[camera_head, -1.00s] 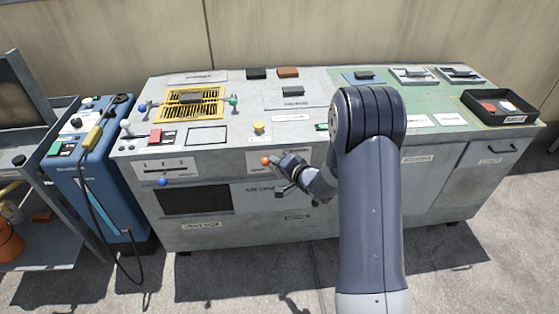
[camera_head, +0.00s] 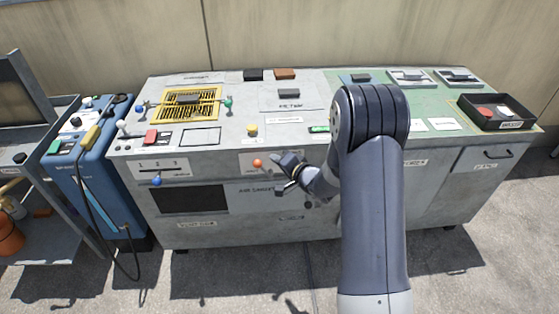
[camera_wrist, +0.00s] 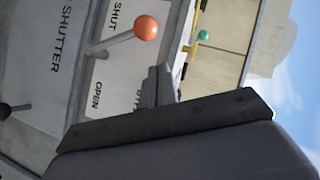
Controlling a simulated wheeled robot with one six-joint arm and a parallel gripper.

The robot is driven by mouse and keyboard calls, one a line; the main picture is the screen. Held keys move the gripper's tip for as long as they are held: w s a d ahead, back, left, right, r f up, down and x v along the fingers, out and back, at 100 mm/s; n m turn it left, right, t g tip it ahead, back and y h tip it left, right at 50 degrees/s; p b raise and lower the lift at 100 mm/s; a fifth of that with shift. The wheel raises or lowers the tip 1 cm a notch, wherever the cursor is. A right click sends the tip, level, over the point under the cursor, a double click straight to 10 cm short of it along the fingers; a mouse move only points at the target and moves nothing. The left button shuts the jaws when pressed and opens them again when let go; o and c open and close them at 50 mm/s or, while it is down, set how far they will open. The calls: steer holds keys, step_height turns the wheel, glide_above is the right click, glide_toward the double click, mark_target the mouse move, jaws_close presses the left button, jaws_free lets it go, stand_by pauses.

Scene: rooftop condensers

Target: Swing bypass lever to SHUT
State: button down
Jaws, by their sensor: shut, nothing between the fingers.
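The bypass lever has an orange ball knob (camera_head: 257,163) and stands on the cabinet's front face. In the wrist view the orange knob (camera_wrist: 146,27) sits on a grey rod over a pale label plate (camera_wrist: 100,75). The plate reads SHUT above the rod and OPEN below it, with another word partly hidden by my fingers. The knob is nearer the SHUT word in this view; the exact lever angle is hard to tell. My gripper (camera_head: 277,158) is just right of the knob, apparently apart from it. Its fingers (camera_wrist: 158,82) are closed together and empty.
A lever with a blue knob (camera_head: 156,181) is left on the front face. A yellow knob (camera_head: 252,130) and a yellow-framed grille (camera_head: 188,104) are on the top. A black tray (camera_head: 496,112) stands at the right end. A blue unit (camera_head: 88,175) stands left of the cabinet.

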steer(key=v, duration=1)
steer(key=shift+r+p, duration=0.3)
steer(key=shift+r, duration=0.05)
